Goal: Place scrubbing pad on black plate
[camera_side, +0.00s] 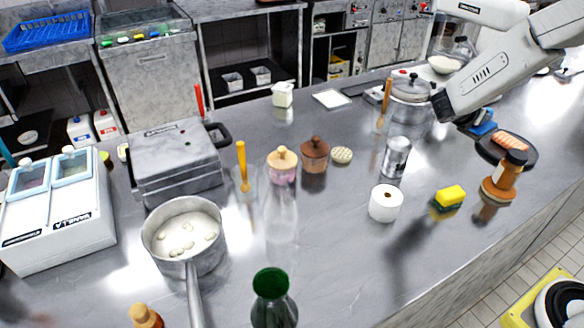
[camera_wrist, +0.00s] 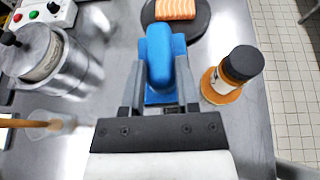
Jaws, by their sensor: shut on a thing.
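My gripper (camera_wrist: 161,92) is shut on a blue scrubbing pad (camera_wrist: 160,50) that has a raised, handle-like top. In the side view the pad (camera_side: 483,127) is partly hidden by my gripper (camera_side: 468,118). It is held near the left edge of the black plate (camera_side: 486,153), and I cannot tell its exact height. The black plate also shows at the top of the wrist view (camera_wrist: 202,27), just beyond the pad. An orange salmon piece (camera_side: 510,141) lies on the plate.
A bottle with a dark cap (camera_side: 508,172) stands close to the plate. A yellow sponge (camera_side: 450,196) and a white roll (camera_side: 385,203) stand on the counter nearer the camera. A lidded metal pot (camera_wrist: 45,60) and a clear container (camera_wrist: 50,125) are left of my gripper.

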